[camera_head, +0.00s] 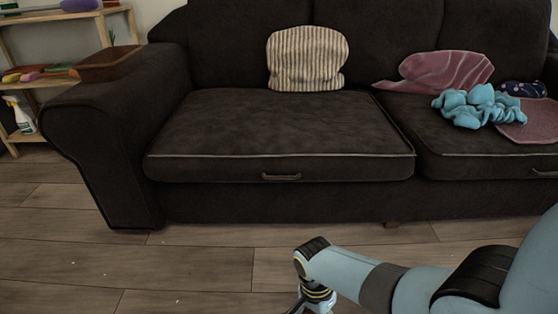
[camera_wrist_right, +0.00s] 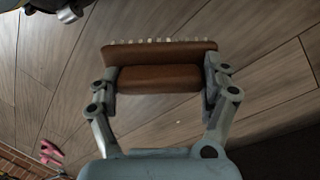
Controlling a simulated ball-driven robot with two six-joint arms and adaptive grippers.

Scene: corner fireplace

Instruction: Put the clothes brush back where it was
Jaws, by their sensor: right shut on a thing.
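The clothes brush (camera_wrist_right: 160,79) has a brown wooden body and a row of pale bristles along its upper edge in the right wrist view. My right gripper (camera_wrist_right: 162,86) is shut on it, with one grey finger at each end of the brush. It is held over the wooden floor. In the head view my right arm comes in from the lower right, and its wrist is low in front of the sofa (camera_head: 280,128). The fingers and the brush are cut off by the bottom edge there. My left gripper is in neither view.
A brown wooden tray (camera_head: 108,65) sits on the sofa's left arm. A striped cushion (camera_head: 307,58), a pink cloth (camera_head: 447,70) and a light blue cloth (camera_head: 479,106) lie on the sofa. A shelf with a spray bottle (camera_head: 21,116) stands at the left. Floor in front is clear.

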